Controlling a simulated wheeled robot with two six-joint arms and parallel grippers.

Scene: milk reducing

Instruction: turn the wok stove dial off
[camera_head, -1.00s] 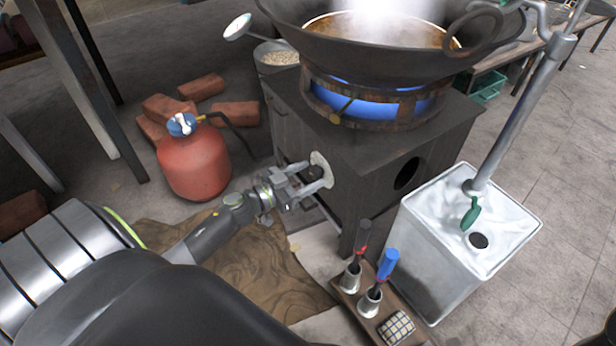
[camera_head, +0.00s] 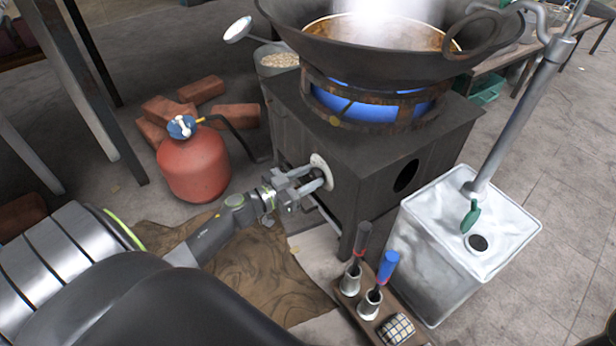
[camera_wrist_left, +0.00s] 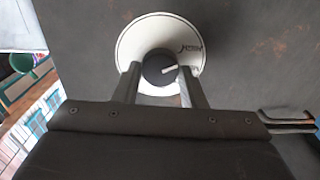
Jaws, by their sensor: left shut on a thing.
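The dark stove dial (camera_wrist_left: 158,70) sits in the middle of a round white plate (camera_wrist_left: 185,35) on the stove's front, with a pale pointer mark on it. The plate also shows in the head view (camera_head: 323,172). My left gripper (camera_head: 312,180) reaches the dial from the left, and its two fingers (camera_wrist_left: 158,82) are shut on the dial's sides. In the head view the gripper mostly hides the dial. The wok (camera_head: 375,48) stands on the dark stove (camera_head: 385,160), steaming, with a blue flame (camera_head: 365,103) burning under it. My right gripper is not in view.
A red gas bottle (camera_head: 193,168) with a hose stands left of the stove, near several bricks (camera_head: 202,89). A white metal can (camera_head: 470,235) and a wooden rack (camera_head: 352,287) with handled tools stand to the right of my arm. A brown cloth (camera_head: 250,265) lies below it.

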